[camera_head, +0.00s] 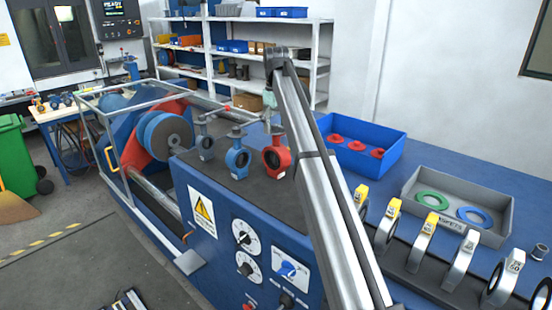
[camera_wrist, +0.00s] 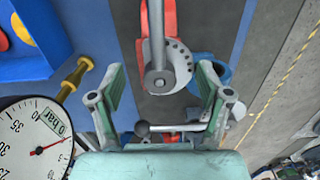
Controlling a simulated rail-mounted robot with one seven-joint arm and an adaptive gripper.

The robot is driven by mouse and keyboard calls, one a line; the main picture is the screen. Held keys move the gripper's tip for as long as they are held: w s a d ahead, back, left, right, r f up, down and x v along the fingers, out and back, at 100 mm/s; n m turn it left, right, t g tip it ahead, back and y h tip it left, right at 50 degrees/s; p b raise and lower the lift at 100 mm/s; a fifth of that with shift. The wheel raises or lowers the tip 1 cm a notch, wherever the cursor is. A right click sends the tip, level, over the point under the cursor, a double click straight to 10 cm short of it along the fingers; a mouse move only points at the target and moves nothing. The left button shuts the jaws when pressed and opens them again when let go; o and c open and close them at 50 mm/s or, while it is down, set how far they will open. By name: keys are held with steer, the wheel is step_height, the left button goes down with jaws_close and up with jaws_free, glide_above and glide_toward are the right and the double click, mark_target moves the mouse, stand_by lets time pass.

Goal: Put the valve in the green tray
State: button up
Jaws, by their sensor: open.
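Three butterfly valves stand upright on the dark top of the blue bench: a grey one (camera_head: 206,146), a blue one (camera_head: 238,158) and a red one (camera_head: 277,161). My gripper (camera_head: 268,106) is above the red valve, partly hidden by my arm. In the wrist view my gripper (camera_wrist: 165,88) is open, its fingers apart on either side of the red valve's (camera_wrist: 141,50) grey top plate and lever. The blue valve (camera_wrist: 222,75) shows partly behind the right finger. I see no green tray; whether the fingers touch anything is unclear.
A blue tray (camera_head: 394,157) with red parts stands behind my arm. A grey tray (camera_head: 417,206) holds a green and a blue ring. A green bin (camera_head: 14,160) stands far left. A pressure gauge (camera_wrist: 30,145) is close at left.

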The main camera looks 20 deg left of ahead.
mark_target(276, 146)
steer(key=shift+f+p, duration=1.35)
steer(key=shift+f, duration=1.45)
jaws_close()
steer(key=shift+s, duration=0.15)
